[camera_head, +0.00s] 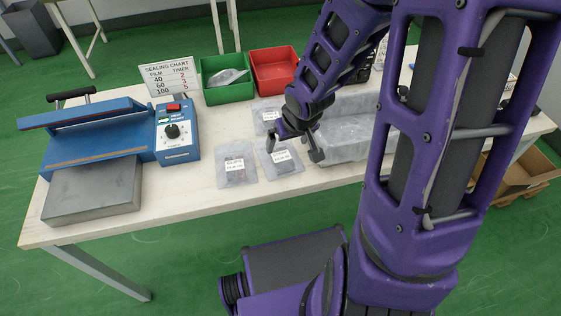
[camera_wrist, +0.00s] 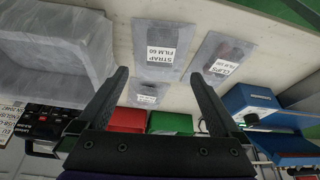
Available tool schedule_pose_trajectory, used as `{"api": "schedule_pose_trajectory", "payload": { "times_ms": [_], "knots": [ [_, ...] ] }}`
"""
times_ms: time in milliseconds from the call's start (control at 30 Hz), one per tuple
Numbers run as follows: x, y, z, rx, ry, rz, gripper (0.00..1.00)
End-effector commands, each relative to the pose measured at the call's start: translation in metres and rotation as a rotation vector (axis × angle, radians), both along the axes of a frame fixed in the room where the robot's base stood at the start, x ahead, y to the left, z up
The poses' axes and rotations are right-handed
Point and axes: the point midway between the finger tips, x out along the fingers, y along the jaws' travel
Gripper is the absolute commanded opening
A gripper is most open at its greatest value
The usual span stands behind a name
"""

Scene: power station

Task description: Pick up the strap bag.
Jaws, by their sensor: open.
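The strap bag (camera_wrist: 162,42) is a flat, clear grey bag with a white label reading STRAP FILM 60. It lies on the table and shows in the wrist view just beyond my fingertips. In the head view the strap bag (camera_head: 283,166) is the front bag nearest my gripper (camera_head: 295,148). My gripper is open and empty above the table, over or close to that bag; the exact height is hard to tell. In the wrist view my gripper (camera_wrist: 158,74) has its two dark fingers spread apart.
The clips bag (camera_head: 237,178) lies left of the strap bag, and another bag (camera_head: 267,108) lies behind. A large clear plastic bin (camera_head: 345,143) stands close on the right. Green (camera_head: 228,91) and red (camera_head: 272,84) bins are behind; a blue sealer (camera_head: 100,140) is left.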

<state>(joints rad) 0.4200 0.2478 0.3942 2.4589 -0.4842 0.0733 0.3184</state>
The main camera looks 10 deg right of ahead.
Motion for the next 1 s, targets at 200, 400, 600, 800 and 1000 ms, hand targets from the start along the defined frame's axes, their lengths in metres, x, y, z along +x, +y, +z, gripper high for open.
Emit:
{"api": "schedule_pose_trajectory", "payload": {
  "times_ms": [200,400,600,800,1000],
  "knots": [
    [0.014,0.002,-0.039,0.000,0.000,0.002,1.00],
    [0.020,0.002,-0.049,0.000,-0.001,-0.001,1.00],
    [0.030,0.005,-0.074,0.000,0.001,0.002,1.00],
    [0.040,0.006,-0.094,0.000,0.001,0.000,1.00],
    [0.041,0.006,-0.094,0.000,-0.001,0.000,1.00]
  ]
}}
